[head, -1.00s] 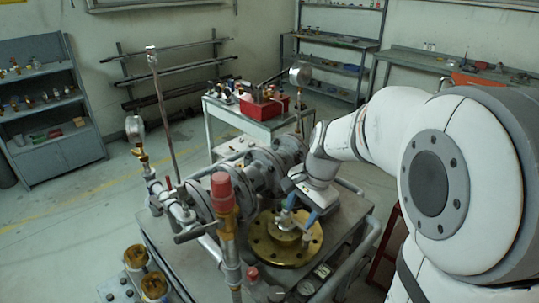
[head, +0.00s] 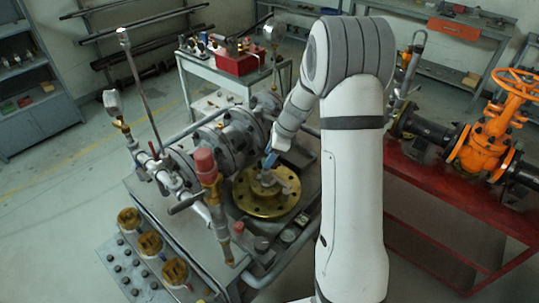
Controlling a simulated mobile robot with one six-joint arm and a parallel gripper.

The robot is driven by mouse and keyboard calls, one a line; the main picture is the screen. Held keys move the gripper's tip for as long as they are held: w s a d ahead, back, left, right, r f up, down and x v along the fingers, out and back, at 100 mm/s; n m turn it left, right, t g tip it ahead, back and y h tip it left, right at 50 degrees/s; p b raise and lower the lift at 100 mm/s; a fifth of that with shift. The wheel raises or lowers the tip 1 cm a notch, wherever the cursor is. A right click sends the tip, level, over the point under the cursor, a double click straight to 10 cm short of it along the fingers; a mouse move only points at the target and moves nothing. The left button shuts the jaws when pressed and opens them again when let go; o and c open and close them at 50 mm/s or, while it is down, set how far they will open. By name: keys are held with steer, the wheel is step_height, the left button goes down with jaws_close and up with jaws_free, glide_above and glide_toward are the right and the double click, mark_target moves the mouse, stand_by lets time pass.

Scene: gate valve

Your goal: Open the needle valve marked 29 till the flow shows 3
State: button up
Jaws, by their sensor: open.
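My gripper (head: 270,163), with blue fingers, is small in the head view and partly hidden behind my arm. It is open, just above a small grey metal fitting (head: 267,179) on a round brass flange (head: 262,204). I cannot tell whether it touches the fitting. No number 29 is readable on any valve, so I cannot say which one it is. A round gauge (head: 112,102) stands at the left of the grey pipework (head: 214,148), its reading too small to make out. No flow reading is legible.
A red-topped fitting (head: 205,162) rises in front of the pipework. Several brass round parts (head: 150,243) stand at the front left. An orange handwheel valve (head: 490,135) sits on a red stand (head: 440,190) at right. A trolley with a red box (head: 238,62) stands behind.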

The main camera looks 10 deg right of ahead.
steer(key=shift+a+f, duration=0.3)
steer(key=shift+f, duration=0.3)
steer(key=shift+w, duration=0.1)
steer(key=c, duration=0.9)
steer(key=shift+d, duration=0.2)
steer(key=shift+c, duration=0.4)
steer(key=shift+a, duration=0.1)
